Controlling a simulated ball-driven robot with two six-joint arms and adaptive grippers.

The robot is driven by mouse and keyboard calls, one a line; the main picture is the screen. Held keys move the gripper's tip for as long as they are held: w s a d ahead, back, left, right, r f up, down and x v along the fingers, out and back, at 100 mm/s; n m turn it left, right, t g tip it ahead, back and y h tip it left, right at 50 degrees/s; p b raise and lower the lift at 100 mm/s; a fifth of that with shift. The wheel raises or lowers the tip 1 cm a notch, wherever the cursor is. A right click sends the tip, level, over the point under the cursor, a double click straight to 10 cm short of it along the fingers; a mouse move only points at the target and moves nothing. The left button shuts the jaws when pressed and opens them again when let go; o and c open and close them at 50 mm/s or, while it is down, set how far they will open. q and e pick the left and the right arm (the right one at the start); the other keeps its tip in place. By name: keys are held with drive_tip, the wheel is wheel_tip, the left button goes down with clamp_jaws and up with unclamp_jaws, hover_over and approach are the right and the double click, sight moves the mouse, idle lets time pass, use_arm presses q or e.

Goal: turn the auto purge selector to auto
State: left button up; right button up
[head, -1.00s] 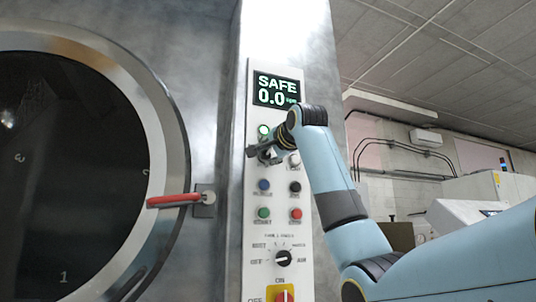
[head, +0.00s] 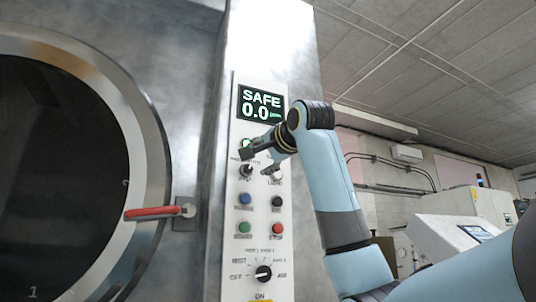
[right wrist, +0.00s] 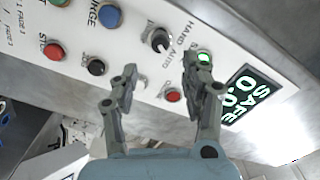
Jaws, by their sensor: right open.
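The auto purge selector (right wrist: 160,40) is a small dark knob on the white control panel, by the HAND and AUTO labels in the right wrist view. It also shows in the head view (head: 246,171), partly covered by my gripper. I cannot tell which label it points at. My right gripper (head: 257,163) is open and empty in front of the upper panel. In the right wrist view its two fingers (right wrist: 166,70) are spread, with the selector beyond the gap between them. I cannot tell whether they touch the panel. My left gripper is not in view.
A green lit lamp (right wrist: 204,57) and the SAFE display (head: 262,105) are near the selector. Blue (head: 245,198), black (head: 278,201), green and red (head: 277,229) buttons sit below, above a mode knob (head: 264,273). A red door handle (head: 150,213) juts out at left.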

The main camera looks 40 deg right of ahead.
drive_tip(key=v, duration=0.4)
drive_tip(key=shift+s+a, duration=0.1)
drive_tip(key=shift+s, duration=0.1)
drive_tip(key=shift+f, duration=0.15)
